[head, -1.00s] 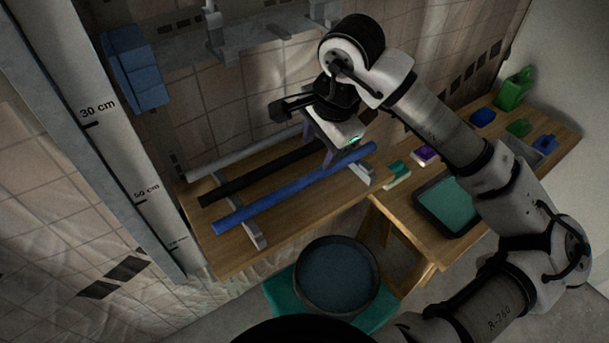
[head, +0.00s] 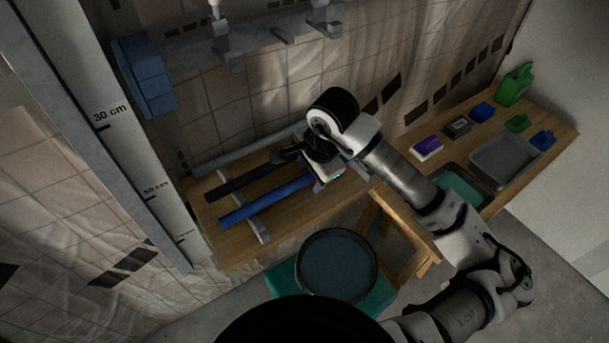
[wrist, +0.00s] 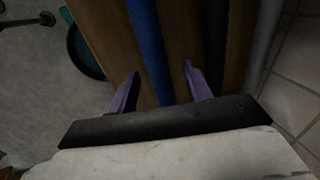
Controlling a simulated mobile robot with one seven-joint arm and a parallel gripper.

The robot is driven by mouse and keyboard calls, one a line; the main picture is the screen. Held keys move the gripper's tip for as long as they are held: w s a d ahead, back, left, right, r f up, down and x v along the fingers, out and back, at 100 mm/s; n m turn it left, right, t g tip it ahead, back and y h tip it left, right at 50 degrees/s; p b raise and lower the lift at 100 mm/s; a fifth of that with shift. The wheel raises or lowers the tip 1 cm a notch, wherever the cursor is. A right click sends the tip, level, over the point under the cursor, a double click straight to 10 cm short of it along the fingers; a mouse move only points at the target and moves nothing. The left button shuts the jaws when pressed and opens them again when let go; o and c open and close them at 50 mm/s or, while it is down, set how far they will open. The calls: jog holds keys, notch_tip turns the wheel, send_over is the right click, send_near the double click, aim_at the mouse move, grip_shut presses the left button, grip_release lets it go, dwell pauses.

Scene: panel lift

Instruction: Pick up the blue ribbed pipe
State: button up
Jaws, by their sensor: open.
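The blue ribbed pipe (head: 266,201) lies on supports on the wooden bench, nearest the bench's front edge of the pipes there. In the wrist view the blue pipe (wrist: 149,45) runs between the two purple fingers of my gripper (wrist: 161,82), which are apart with a gap on each side of it. In the head view my gripper (head: 320,185) is over the right end of the pipe and hides that end. I cannot tell the height of the fingers above the pipe.
A black pipe (head: 239,184) and a grey pipe (head: 228,160) lie parallel behind the blue one. A dark round tub (head: 338,265) stands below the bench front. Trays and small containers, including a grey tray (head: 505,158), fill the right bench. A wall shelf (head: 265,35) is behind.

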jog(key=shift+c, duration=0.3)
jog(key=c, duration=1)
grip_shut()
jog(key=shift+r, duration=0.1)
